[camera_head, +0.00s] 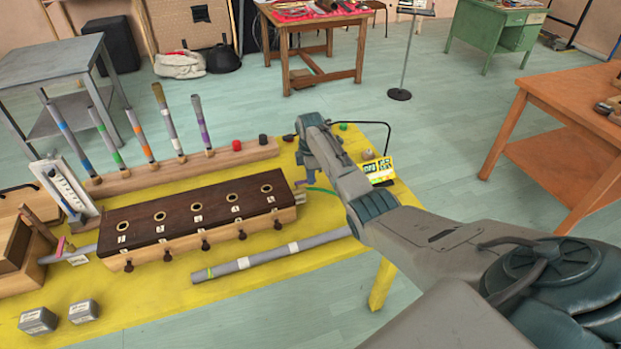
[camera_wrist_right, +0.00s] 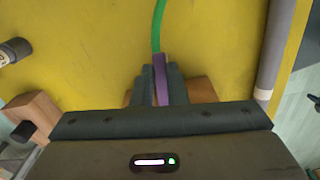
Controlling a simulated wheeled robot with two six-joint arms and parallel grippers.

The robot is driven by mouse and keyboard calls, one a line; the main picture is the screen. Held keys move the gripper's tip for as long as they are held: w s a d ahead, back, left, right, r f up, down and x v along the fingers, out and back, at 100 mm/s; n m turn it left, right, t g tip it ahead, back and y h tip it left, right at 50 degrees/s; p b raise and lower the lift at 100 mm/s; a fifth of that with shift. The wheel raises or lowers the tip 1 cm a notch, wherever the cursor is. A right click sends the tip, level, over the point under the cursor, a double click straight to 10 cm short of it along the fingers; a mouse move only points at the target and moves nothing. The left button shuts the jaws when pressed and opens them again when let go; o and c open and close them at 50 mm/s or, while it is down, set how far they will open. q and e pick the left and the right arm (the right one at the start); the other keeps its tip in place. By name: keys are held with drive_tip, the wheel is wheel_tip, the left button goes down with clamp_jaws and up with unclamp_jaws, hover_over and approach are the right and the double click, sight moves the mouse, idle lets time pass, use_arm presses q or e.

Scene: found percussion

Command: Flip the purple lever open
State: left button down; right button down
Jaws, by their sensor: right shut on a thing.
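The purple lever (camera_wrist_right: 161,75) shows in the right wrist view as a narrow strip between the fingers of my right gripper (camera_wrist_right: 160,82). The fingers are closed on it from both sides. A wooden block (camera_wrist_right: 201,90) lies beneath the fingers, and a green tube (camera_wrist_right: 159,25) runs away from the lever's far end. In the head view my right gripper (camera_head: 306,168) is beyond the right end of the dark-topped box (camera_head: 190,213). There my own arm hides the lever, and part of the green tube (camera_head: 320,190) shows. My left gripper is not in view.
Grey sticks with coloured bands, one with purple (camera_head: 203,129), stand in a wooden rail (camera_head: 180,172). A grey pipe (camera_head: 270,257) lies in front of the box. A yellow-green printed box (camera_head: 378,168) and a black wire frame (camera_head: 388,142) are near my right arm.

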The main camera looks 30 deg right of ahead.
drive_tip(key=shift+w+r+n, duration=0.1)
drive_tip(key=shift+w+n, duration=0.25)
drive_tip(key=shift+n, duration=0.35)
drive_tip(key=c, duration=1.4)
unclamp_jaws()
drive_tip(key=shift+c, duration=0.2)
wheel_tip(320, 180, up, 11)
drive_tip(key=b, duration=0.2)
drive_tip(key=shift+b, duration=0.35)
drive_tip(key=shift+f, duration=0.2)
